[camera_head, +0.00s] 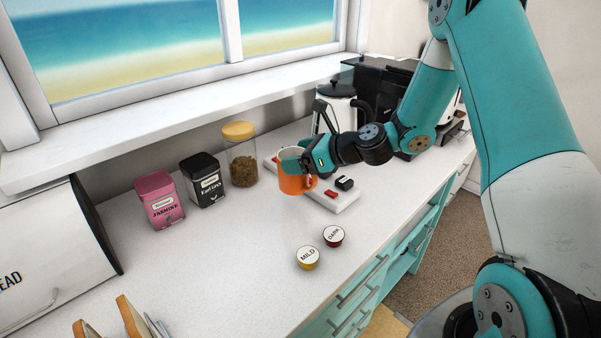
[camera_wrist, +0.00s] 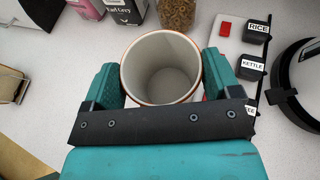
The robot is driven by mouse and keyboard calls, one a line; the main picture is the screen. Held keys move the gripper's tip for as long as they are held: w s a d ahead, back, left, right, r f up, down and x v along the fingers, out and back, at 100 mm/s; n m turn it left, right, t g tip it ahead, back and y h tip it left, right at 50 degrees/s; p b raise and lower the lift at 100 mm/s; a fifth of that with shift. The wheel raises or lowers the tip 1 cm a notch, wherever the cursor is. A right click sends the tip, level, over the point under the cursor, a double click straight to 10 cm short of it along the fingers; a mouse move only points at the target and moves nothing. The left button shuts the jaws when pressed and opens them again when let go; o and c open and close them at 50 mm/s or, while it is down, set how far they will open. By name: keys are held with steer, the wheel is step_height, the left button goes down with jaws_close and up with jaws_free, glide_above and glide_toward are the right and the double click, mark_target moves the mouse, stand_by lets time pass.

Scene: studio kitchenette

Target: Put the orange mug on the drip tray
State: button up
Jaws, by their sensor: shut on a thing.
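The orange mug (camera_head: 292,184) is upright in the head view, over the middle of the counter in front of a white switch panel. My gripper (camera_head: 304,162) is shut on it, reaching in from the right. In the wrist view the mug (camera_wrist: 160,68) shows its empty white inside, with the two teal fingers of my gripper (camera_wrist: 162,80) on opposite sides of it. I cannot tell whether its base touches the counter. A black coffee machine (camera_head: 377,82) stands at the back right, partly behind my arm. I cannot make out the drip tray.
A white switch panel (camera_head: 343,201) lies beside the mug, and a white kettle (camera_head: 341,104) stands behind my gripper. A pasta jar (camera_head: 242,165), black tin (camera_head: 203,180) and pink tin (camera_head: 160,199) stand left.

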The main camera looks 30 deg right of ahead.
mark_target(292, 185)
steer(key=shift+f, duration=2.35)
steer(key=shift+f, duration=0.15)
steer(key=o, duration=1.4)
